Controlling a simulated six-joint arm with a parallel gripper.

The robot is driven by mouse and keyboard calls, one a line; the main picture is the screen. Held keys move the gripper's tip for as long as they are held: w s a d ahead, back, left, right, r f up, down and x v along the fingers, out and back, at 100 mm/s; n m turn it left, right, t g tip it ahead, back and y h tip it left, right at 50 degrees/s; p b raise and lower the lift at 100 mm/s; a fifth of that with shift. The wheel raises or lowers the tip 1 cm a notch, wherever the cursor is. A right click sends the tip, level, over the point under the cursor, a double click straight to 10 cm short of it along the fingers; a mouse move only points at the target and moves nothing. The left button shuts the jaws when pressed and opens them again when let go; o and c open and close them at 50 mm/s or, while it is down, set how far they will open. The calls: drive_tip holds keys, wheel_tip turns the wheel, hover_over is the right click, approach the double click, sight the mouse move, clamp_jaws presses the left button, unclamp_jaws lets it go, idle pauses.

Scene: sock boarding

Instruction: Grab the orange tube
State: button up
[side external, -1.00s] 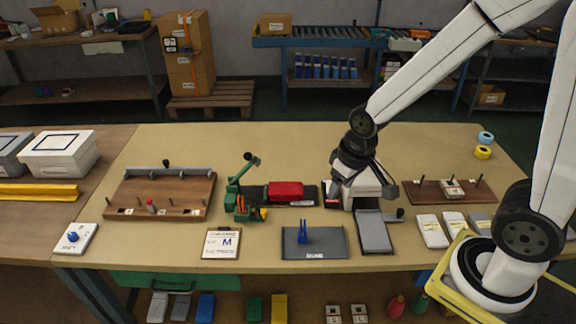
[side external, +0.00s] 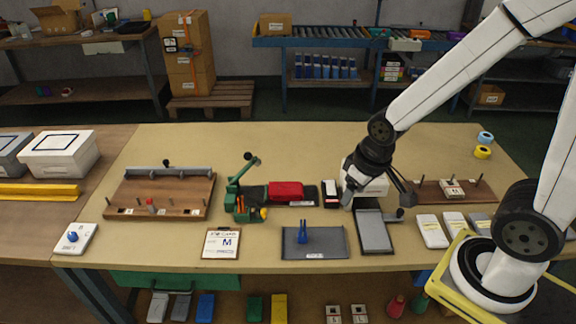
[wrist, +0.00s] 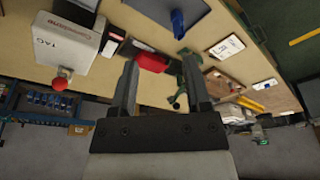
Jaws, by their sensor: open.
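No whole orange tube can be made out in either view. Small orange pieces (side external: 240,204) show in the green bench device (side external: 232,193) left of the table's middle, too small to identify. My gripper (side external: 378,186) is beside and above the white tag machine (side external: 369,189), right of the green device and well apart from it. In the wrist view, my gripper's two fingers (wrist: 161,64) are spread with nothing between them.
A grey mat with a blue forked holder (side external: 304,234) lies at the front. A wooden peg board (side external: 162,196) is left and another (side external: 427,191) right. White packs (side external: 432,231) lie at the right front. The table's back strip is clear.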

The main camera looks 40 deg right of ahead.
drive_tip(key=shift+o, duration=0.6)
drive_tip(key=m+t+y, duration=0.1)
drive_tip(key=m+y, duration=0.9)
drive_tip(key=m, duration=1)
approach(243, 201)
drive_tip(key=s+a, duration=0.7)
drive_tip(key=s, duration=0.1)
drive_tip(key=w+f+m+t, duration=0.1)
drive_tip(key=w+m, duration=0.1)
drive_tip(key=w+d+f+m+t, duration=0.1)
drive_tip(key=w+m+t, duration=0.1)
drive_tip(key=w+d+f+m+t, duration=0.1)
drive_tip(key=w+m+t, duration=0.1)
drive_tip(key=shift+w+d+f, duration=0.25)
drive_tip(key=shift+f, duration=0.15)
drive_tip(key=shift+w+d+f+m+t, duration=0.25)
drive_tip(key=shift+w+d+m+t, duration=0.15)
drive_tip(key=shift+w+m+t, duration=0.1)
